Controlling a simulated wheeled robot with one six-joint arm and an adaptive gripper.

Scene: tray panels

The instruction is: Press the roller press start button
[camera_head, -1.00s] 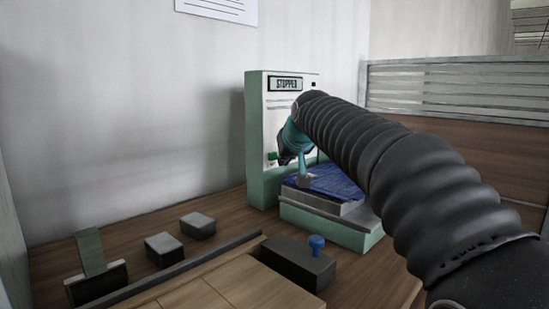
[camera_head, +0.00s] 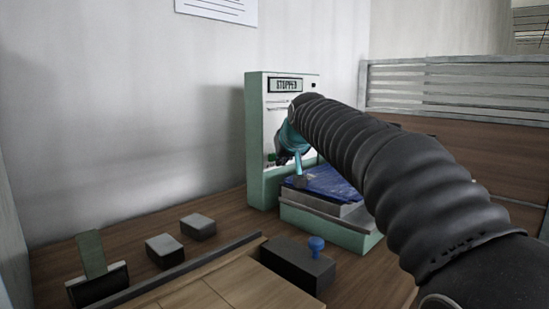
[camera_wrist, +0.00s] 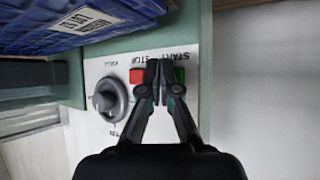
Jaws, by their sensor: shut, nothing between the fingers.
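The roller press (camera_head: 257,150) is a pale green machine with a white front panel (camera_wrist: 98,70) and a display (camera_head: 286,85) that reads STOPPED. In the wrist view, the panel lettering is upside down. The green start button (camera_wrist: 181,76) is just right of my fingertips and partly hidden by a finger. The red stop button (camera_wrist: 137,76) is just left of them. A grey knob (camera_wrist: 110,100) sits further left. My gripper (camera_wrist: 160,66) is shut and empty, its tips over the panel between the two buttons. I cannot tell whether they touch it.
A blue ribbed piece (camera_head: 325,183) lies on the machine's bed, close to my gripper; a label (camera_wrist: 87,20) is on it. A dark box with a blue knob (camera_head: 316,245) and two grey blocks (camera_head: 198,226) stand on the wooden table. A slatted partition (camera_head: 455,90) is at right.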

